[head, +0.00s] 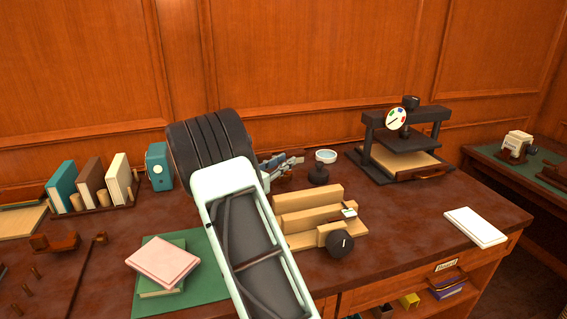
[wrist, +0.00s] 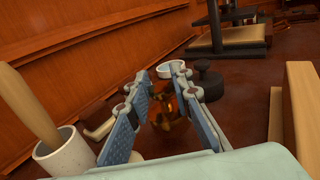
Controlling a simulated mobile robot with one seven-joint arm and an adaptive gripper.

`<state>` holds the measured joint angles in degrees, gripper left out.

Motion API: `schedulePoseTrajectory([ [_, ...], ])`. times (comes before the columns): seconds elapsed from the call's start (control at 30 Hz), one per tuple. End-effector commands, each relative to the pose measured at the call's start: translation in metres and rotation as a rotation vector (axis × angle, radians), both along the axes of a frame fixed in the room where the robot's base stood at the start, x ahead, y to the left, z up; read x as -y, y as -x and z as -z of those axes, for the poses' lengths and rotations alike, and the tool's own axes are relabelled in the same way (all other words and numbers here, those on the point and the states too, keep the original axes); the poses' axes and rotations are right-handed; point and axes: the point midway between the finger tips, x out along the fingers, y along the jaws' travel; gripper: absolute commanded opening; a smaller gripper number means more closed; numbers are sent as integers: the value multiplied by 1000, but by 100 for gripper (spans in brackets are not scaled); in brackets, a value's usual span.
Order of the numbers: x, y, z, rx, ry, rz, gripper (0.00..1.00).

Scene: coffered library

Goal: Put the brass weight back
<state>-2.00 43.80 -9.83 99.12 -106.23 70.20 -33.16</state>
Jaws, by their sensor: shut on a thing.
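My gripper (wrist: 160,90) is low over the brown desk, its two blue-grey fingers on either side of a shiny amber-brown object, which I take to be the brass weight (wrist: 165,108). The fingers are shut on it; its shape is dark and partly hidden. In the head view my gripper (head: 285,163) reaches behind my arm toward the dark stand, and the weight cannot be made out there.
A white cup with a wooden handle (wrist: 60,155) stands left of the fingers. A stepped wooden block (head: 305,205) lies in front, and a dark press (head: 405,145) stands at the right. Books (head: 163,262) lie on a green mat. A white slab (head: 475,227) is at the right edge.

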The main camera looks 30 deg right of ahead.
Motion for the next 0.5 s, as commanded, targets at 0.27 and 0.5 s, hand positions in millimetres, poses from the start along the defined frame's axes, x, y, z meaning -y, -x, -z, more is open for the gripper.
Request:
schedulePoseTrajectory([
  [0.27,0,0,9,1,2,0,0],
  [0.5,-1,1,14,-8,-2,-1,30],
])
